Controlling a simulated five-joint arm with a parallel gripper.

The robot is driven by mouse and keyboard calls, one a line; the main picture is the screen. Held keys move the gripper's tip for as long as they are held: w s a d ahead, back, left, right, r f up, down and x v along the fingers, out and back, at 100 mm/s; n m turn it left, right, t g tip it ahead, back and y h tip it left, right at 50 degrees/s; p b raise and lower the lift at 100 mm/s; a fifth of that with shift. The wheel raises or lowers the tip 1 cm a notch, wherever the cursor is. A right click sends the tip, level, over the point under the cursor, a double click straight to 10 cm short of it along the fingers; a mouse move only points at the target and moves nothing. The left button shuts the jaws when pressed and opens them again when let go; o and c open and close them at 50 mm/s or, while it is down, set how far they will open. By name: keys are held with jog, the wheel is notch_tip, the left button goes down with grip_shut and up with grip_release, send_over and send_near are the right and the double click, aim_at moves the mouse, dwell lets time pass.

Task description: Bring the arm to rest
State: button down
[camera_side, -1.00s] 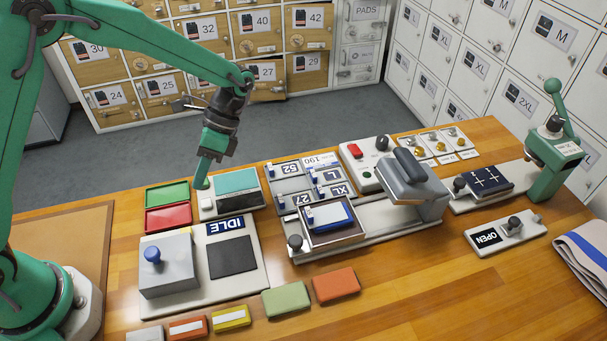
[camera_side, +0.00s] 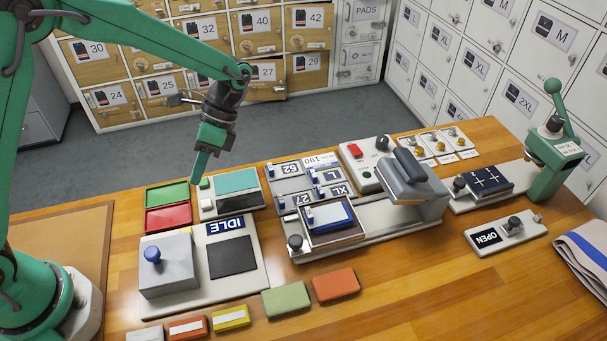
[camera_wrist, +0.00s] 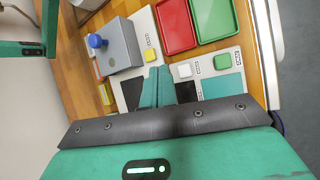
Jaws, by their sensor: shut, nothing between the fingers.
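My gripper (camera_side: 195,181) is shut with nothing between its fingers. In the wrist view the closed fingers (camera_wrist: 157,82) point toward the station with a grey box (camera_wrist: 120,48) and blue knob (camera_wrist: 96,41). The green button (camera_wrist: 221,62) and white button (camera_wrist: 185,71) lie to their right there.
The IDLE station (camera_side: 257,290) stands nearer. A press (camera_side: 415,180), a lever device (camera_side: 556,160) and an OPEN switch (camera_side: 505,233) fill the right. Lockers (camera_side: 160,85) stand behind. Bare wood (camera_side: 450,295) shows at front right.

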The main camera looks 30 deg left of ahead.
jog(key=s+a+r+n+t+h, duration=0.1)
jog(key=s+a+r+n+t, duration=0.3)
jog(key=r, duration=0.4)
jog(key=s+a+r+n+t, duration=0.4)
jog(key=s+r+n+t, duration=0.2)
jog(key=s+r+t, duration=0.2)
jog(key=shift+s+a+n+t+h, duration=0.3)
jog(key=shift+a+n+h, duration=0.05)
jog(key=shift+n+h, duration=0.05)
dwell(1.5)
